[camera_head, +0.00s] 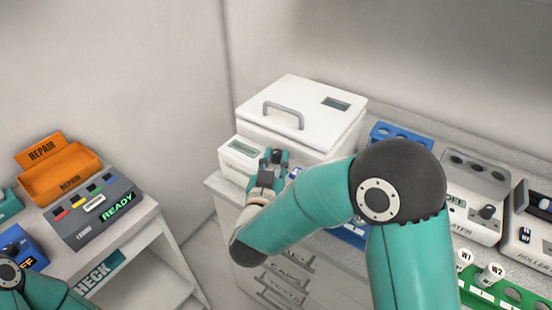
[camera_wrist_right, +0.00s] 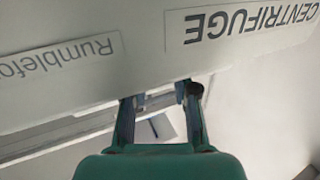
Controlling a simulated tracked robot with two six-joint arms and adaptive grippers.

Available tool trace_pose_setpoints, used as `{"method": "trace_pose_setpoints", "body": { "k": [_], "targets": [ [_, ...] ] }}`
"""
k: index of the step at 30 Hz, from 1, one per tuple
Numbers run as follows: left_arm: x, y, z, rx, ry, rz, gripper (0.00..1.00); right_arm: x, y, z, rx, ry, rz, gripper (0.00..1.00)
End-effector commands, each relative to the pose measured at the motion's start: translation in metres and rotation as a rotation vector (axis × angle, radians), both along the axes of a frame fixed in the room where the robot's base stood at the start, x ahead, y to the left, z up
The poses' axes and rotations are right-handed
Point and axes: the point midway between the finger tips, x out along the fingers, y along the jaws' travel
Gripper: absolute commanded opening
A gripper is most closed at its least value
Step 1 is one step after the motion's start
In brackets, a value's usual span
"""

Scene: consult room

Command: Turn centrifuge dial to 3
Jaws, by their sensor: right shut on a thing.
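The white centrifuge (camera_head: 338,128) stands on the counter, with its grey-handled lid closed and a small display on its front panel. My right gripper (camera_head: 274,158) is at that front panel, right of the display, shut on the dial. The dial is hidden behind the fingers in the head view, so I cannot read its setting. In the right wrist view my gripper (camera_wrist_right: 160,100) reaches the front under the upside-down CENTRIFUGE label (camera_wrist_right: 250,22). A dark round part shows by the right fingertip. My left gripper is out of view; only part of the left arm shows at lower left.
A blue rack (camera_head: 400,134) stands right of the centrifuge, behind my right arm. A heater-like device (camera_head: 472,210) and a roller device (camera_head: 530,235) stand further right. An orange REPAIR bin (camera_head: 62,184) and a READY tray (camera_head: 93,215) sit on the left table.

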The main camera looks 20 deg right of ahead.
Motion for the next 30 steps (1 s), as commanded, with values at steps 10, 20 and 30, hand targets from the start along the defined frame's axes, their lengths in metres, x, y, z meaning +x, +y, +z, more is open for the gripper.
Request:
{"method": "trace_pose_setpoints", "body": {
  "k": [10, 20, 30],
  "targets": [
    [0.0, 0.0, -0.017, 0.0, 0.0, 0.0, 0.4, -0.001, -0.002, 0.0, 0.0, -0.001, 0.132, 0.0],
    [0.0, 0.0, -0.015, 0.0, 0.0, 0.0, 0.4, -0.001, 0.0, 0.0, 0.0, 0.0, 0.133, 0.38],
    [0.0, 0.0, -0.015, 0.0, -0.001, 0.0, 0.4, -0.001, 0.0, 0.004, 0.001, -0.003, 0.132, 0.38]
  ]
}}
